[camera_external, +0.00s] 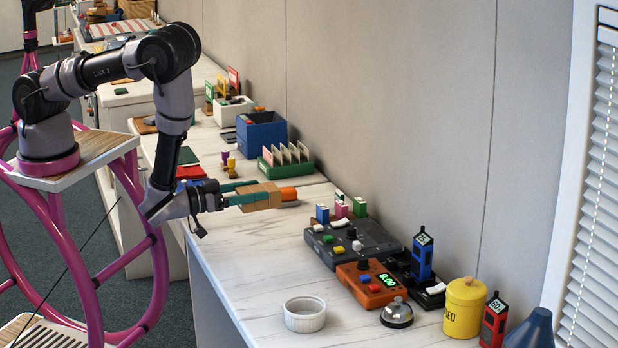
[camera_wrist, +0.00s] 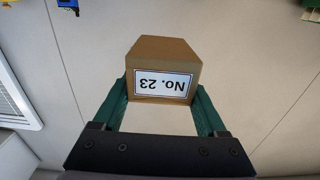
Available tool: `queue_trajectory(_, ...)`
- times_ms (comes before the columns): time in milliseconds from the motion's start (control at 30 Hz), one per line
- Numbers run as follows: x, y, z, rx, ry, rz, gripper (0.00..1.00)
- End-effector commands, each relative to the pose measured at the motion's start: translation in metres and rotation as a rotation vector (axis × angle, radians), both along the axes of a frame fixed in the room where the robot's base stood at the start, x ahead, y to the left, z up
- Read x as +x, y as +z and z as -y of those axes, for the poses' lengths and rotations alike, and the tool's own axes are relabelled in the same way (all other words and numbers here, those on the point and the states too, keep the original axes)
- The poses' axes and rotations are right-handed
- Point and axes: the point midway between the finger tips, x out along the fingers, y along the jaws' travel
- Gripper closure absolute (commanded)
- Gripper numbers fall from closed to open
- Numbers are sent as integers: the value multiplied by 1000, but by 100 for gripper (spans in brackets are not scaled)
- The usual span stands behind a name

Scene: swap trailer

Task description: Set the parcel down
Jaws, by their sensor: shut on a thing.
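The parcel is a small brown box (camera_external: 262,196) in the external view. In the wrist view the parcel (camera_wrist: 163,52) shows a white label reading "No. 23", upside down in the picture. My gripper (camera_external: 250,196) reaches level over the worktop and is shut on the parcel, with a green finger on each side; the fingers also show in the wrist view (camera_wrist: 162,95). The white marbled worktop (camera_external: 245,250) runs below. I cannot tell for sure whether the parcel's underside touches it.
An orange thing (camera_external: 289,194) shows just past the parcel. A green card rack (camera_external: 286,166) and blue bin (camera_external: 262,133) stand behind. A dark console (camera_external: 345,243), orange timer box (camera_external: 370,285), bell (camera_external: 397,313), white ramekin (camera_external: 305,314) and yellow jar (camera_external: 464,308) stand nearer. Worktop left of the console is clear.

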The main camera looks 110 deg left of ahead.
Motion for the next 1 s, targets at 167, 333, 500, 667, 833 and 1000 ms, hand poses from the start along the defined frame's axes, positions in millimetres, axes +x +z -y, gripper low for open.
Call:
queue_trajectory(167, 26, 6, 31, -10, -4, -1, 88)
queue_trajectory(333, 34, -5, 44, -11, -3, -13, 88)
queue_trajectory(500, 34, -34, 44, -11, -4, -13, 88)
queue_trajectory(667, 34, -62, 44, -10, -3, -13, 88)
queue_trajectory(833, 34, -85, 43, -11, -3, -10, 88)
queue_trajectory(1000, 34, -108, 43, -11, -4, -11, 88)
